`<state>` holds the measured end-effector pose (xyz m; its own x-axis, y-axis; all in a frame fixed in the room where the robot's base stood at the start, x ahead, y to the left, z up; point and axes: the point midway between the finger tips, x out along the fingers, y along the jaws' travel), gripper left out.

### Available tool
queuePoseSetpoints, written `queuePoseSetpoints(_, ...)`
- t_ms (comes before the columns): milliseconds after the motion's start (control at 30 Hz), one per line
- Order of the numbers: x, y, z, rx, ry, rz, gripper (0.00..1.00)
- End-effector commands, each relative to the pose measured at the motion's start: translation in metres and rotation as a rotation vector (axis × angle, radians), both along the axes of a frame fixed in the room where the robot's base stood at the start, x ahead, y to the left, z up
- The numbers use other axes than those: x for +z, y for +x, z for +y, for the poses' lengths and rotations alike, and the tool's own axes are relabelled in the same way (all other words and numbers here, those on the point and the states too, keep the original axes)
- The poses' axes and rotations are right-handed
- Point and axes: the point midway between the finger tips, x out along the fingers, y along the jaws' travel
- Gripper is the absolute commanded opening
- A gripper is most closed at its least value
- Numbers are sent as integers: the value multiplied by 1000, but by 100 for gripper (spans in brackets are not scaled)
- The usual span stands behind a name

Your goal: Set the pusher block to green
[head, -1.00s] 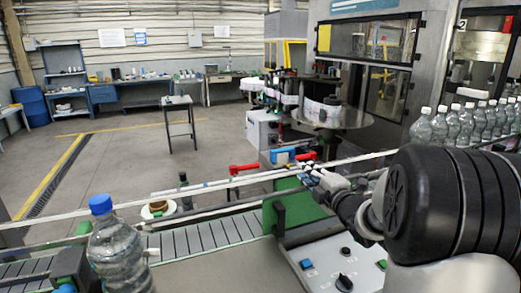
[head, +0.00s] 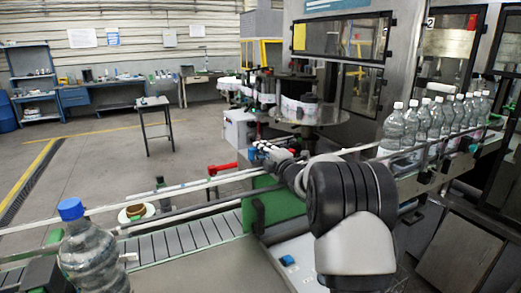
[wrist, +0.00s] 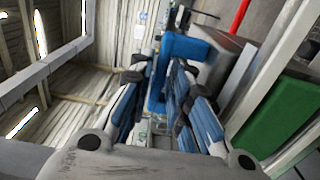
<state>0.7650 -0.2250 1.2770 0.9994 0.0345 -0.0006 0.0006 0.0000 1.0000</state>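I cannot tell for certain which part is the pusher block. A red handle (head: 222,169) sticks out behind the conveyor rail in the head view, and its red bar (wrist: 238,16) shows at the top of the wrist view. A blue handle (wrist: 180,48) lies ahead of my gripper (wrist: 170,82) in the wrist view, close to its fingertips. The fingers have blue pads and stand apart; contact with the blue handle cannot be made out. A green panel (head: 272,208) stands at the conveyor, also at right in the wrist view (wrist: 285,118). In the head view my arm hides much of this area.
A blue-capped bottle (head: 84,250) stands on the conveyor at front left. Several clear bottles (head: 410,128) line the right conveyor. Rails (head: 150,205) run across near my arm. A control panel with a blue button (head: 287,260) is below. Open floor lies behind, around a small table (head: 152,105).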

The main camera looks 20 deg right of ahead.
Motion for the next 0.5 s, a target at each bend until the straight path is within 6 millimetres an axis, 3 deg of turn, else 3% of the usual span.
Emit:
queuePoseSetpoints(200, 0, 17, 1, 1, 0, 0, 18)
queuePoseSetpoints(500, 0, 19, 1, 0, 0, 0, 18)
